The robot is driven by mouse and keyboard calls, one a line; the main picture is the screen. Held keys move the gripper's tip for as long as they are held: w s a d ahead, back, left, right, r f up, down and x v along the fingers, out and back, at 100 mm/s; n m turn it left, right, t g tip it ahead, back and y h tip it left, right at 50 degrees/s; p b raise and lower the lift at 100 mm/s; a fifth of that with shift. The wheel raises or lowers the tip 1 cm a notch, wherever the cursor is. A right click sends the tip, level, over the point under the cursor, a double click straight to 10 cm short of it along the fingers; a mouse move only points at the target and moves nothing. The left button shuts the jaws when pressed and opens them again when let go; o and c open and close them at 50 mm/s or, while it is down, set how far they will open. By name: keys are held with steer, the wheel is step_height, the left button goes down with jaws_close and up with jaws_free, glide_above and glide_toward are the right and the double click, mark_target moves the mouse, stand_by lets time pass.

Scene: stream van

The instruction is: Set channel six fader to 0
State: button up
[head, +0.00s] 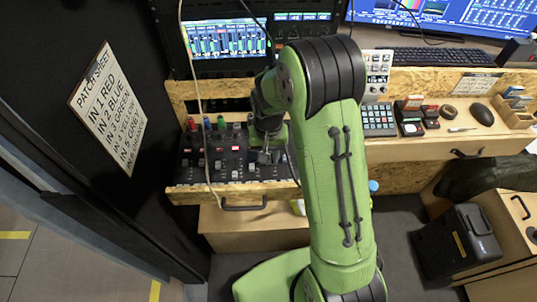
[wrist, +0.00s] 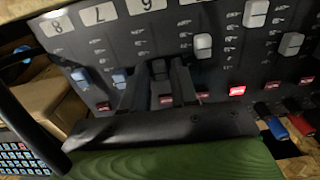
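The mixer (head: 222,160) lies on the desk's lower shelf, left of my arm in the head view. In the wrist view its panel (wrist: 225,75) appears upside down, with number tags 8, 7 and 6 along the top. My gripper (head: 268,155) is down at the mixer. In the wrist view its dark fingers (wrist: 160,75) stand at either side of the dark channel six fader cap (wrist: 158,68). Whether they press on the cap is too dark to tell. The cap's exact scale mark is hidden by the fingers.
Blue fader caps (wrist: 80,76) and pale ones (wrist: 203,44) stand on either side, close to the fingers. One red button (wrist: 237,91) is lit. Cable plugs (head: 206,123) rise at the mixer's back edge. A keypad (head: 378,119) is right of my arm.

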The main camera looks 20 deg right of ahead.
jaws_close()
steer(key=shift+w, duration=0.1)
steer(key=shift+w, duration=0.15)
steer(key=shift+o, duration=1.5)
jaws_free()
step_height(320, 180, up, 16)
steer(key=p, duration=0.5)
steer(key=shift+f, duration=0.1)
